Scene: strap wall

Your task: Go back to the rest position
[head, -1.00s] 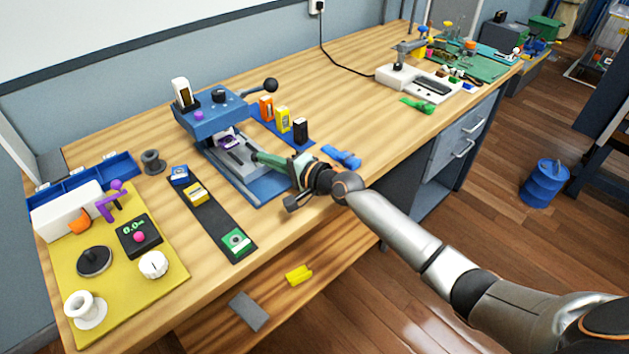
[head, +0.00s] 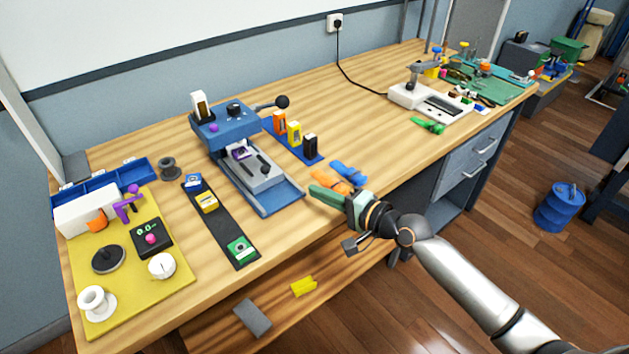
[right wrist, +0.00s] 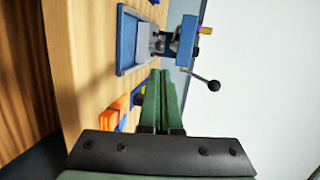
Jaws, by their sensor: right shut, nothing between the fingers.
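My right gripper (head: 316,190) is shut and empty in the head view, over the front edge of the workbench (head: 330,80), right of the blue press (head: 228,134). In the right wrist view its green fingers (right wrist: 164,85) lie together with nothing between them. The press, with its grey bed and black-knobbed lever, stands ahead of the fingers in that view (right wrist: 155,42). My left gripper is not in view.
Orange and blue pieces (head: 350,172) lie close behind the right gripper. A black strip (head: 225,228) with small blocks and a yellow mat (head: 135,285) with tools are at left. A blue drum (head: 560,207) stands on the floor at right.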

